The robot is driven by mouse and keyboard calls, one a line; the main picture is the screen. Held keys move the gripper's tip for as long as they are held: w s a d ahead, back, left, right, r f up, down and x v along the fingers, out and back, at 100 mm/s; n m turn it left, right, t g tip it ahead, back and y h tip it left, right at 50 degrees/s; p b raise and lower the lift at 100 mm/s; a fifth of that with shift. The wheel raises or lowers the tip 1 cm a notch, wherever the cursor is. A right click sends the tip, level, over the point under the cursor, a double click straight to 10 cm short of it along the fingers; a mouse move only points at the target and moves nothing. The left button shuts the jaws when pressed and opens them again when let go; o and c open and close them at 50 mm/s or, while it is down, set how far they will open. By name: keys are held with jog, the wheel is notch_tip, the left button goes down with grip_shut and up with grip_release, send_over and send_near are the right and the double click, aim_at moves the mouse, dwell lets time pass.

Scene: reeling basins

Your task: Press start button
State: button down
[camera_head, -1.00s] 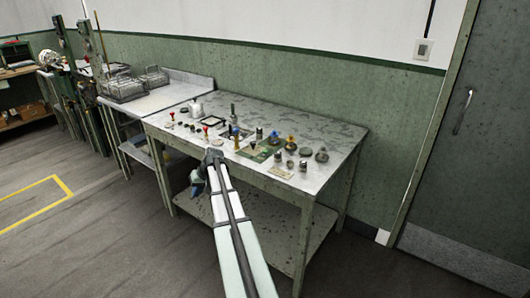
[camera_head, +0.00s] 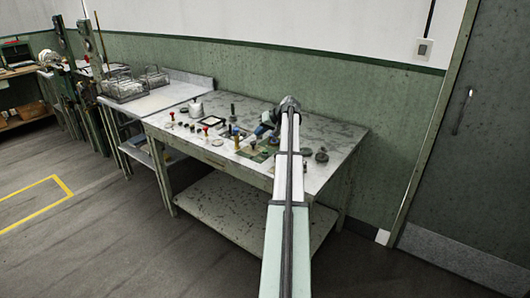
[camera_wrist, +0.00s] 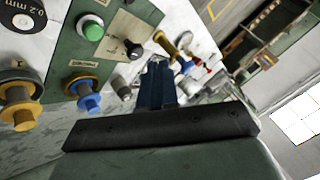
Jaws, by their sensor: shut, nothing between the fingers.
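A round green button (camera_wrist: 92,31) with a pale rim sits on a green panel (camera_wrist: 112,68) in the wrist view. It may be the start button, but the small label beside it is unreadable. My gripper (camera_wrist: 157,72) shows dark blue fingers held together and empty, to the right of and below the button in that picture, apart from it. In the head view my gripper (camera_head: 264,130) is over the table near the green panel (camera_head: 256,154), and my arm hides part of the tabletop.
Near the button are a black knob (camera_wrist: 133,49), a blue knob (camera_wrist: 86,92), an orange-yellow knob (camera_wrist: 20,106) and a yellow-topped piece (camera_wrist: 166,43). Several small items crowd the grey table (camera_head: 190,152). Its back left holds a white pot (camera_head: 196,109).

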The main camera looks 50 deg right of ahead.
aim_at(265, 152)
jog(key=shift+s+d+r, duration=0.5)
jog(key=shift+d, duration=0.25)
jog(key=shift+s+d+r, duration=0.45)
jog(key=shift+d+r, duration=0.05)
jog(key=shift+d, duration=0.2)
jog(key=shift+f, duration=0.1)
jog(key=shift+f, duration=4.35)
jog(key=shift+f, duration=0.2)
jog(key=shift+f, duration=0.25)
jog(key=shift+f, duration=0.5)
jog(key=shift+r, duration=0.95)
jog(key=shift+r, duration=0.1)
